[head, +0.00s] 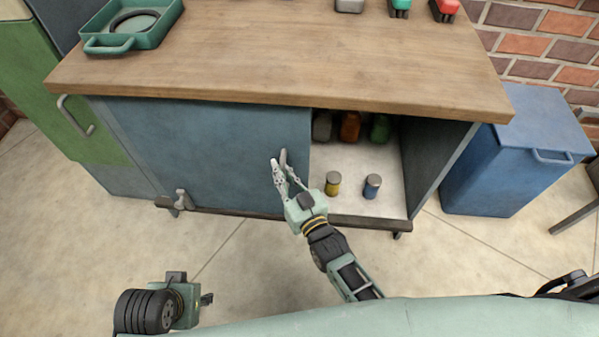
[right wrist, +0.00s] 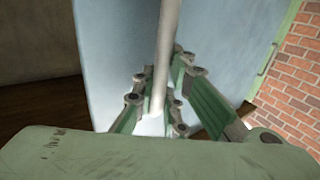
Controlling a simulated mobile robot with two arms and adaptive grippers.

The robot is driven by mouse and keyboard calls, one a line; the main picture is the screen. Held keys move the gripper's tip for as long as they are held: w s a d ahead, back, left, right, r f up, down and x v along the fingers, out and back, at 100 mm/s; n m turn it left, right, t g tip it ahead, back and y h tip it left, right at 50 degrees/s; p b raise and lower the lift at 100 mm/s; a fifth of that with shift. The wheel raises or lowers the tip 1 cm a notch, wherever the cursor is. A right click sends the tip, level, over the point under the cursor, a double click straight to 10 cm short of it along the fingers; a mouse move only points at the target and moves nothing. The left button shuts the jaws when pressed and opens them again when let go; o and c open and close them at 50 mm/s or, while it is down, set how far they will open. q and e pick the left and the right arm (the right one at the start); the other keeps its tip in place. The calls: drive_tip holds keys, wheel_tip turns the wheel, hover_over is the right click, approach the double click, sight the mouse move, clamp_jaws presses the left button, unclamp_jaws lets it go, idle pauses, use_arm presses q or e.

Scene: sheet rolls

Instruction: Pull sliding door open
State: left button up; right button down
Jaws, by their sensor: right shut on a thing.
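The blue sliding door (head: 215,145) covers the left and middle of the cabinet front, and the right part of the cabinet stands open. Its upright handle (head: 283,157) is near the door's right edge. My right gripper (head: 280,165) is shut on this handle. In the right wrist view, the pale handle bar (right wrist: 167,50) runs between the fingers of the gripper (right wrist: 160,105), in front of the blue door panel (right wrist: 115,50). My left gripper (head: 205,299) is low at the left, away from the cabinet; its fingers are too unclear to read.
The open compartment holds a yellow can (head: 333,184), a blue can (head: 372,187) and darker jars (head: 350,127) behind. A wooden top (head: 300,65) overhangs the door. A blue bin (head: 510,165) stands right, a green cabinet (head: 35,90) left. The floor in front is clear.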

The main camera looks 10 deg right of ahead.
sight(262, 157)
use_arm(q)
drive_tip(key=shift+a+r, duration=0.1)
drive_tip(key=shift+r, duration=0.35)
use_arm(e)
drive_tip(key=shift+w+a+f, duration=0.1)
drive_tip(key=shift+w+a, duration=0.1)
drive_tip(key=shift+a, duration=0.65)
drive_tip(key=shift+w+a, duration=0.15)
drive_tip(key=shift+a, duration=0.65)
drive_tip(key=c, duration=1.8)
unclamp_jaws()
drive_tip(key=shift+o, duration=0.2)
use_arm(q)
drive_tip(key=shift+s+f, duration=0.1)
use_arm(e)
drive_tip(key=shift+d, duration=0.1)
drive_tip(key=v, duration=1.2)
